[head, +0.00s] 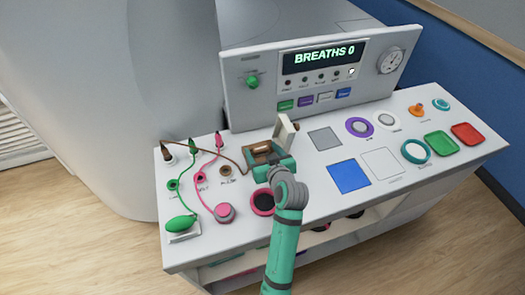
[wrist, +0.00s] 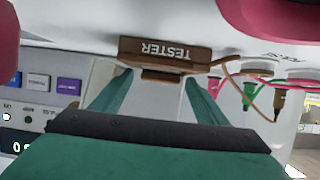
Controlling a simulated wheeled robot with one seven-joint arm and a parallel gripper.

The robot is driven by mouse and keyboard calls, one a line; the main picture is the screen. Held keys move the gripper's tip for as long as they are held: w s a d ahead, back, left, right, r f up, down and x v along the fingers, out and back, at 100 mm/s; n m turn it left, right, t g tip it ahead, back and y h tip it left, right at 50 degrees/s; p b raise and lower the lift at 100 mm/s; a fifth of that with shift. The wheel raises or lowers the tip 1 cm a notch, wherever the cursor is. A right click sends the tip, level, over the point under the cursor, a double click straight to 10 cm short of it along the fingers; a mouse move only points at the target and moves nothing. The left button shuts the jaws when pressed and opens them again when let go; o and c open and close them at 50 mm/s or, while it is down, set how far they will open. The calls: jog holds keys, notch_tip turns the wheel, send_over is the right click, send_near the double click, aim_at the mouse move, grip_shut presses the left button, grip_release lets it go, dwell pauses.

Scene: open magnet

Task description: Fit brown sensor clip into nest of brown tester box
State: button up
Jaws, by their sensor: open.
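A brown cable (head: 218,155) runs from the box area to a brown plug (head: 167,152). My gripper (head: 269,166) is open at the near side of the box. In the wrist view, its teal fingers (wrist: 158,80) are apart on either side of the brown piece.
Green and pink plugs with cables stand left of the box, by a green bulb (head: 181,224) and a pink knob (head: 225,212). A dark round pad with a red rim (head: 262,202) lies close to my arm. Coloured pads and rings fill the right side. The console (head: 318,75) stands behind.

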jog(key=v, duration=1)
jog(key=shift+s+d+r, duration=0.15)
jog(key=shift+s+r, duration=0.05)
jog(key=shift+s, duration=0.15)
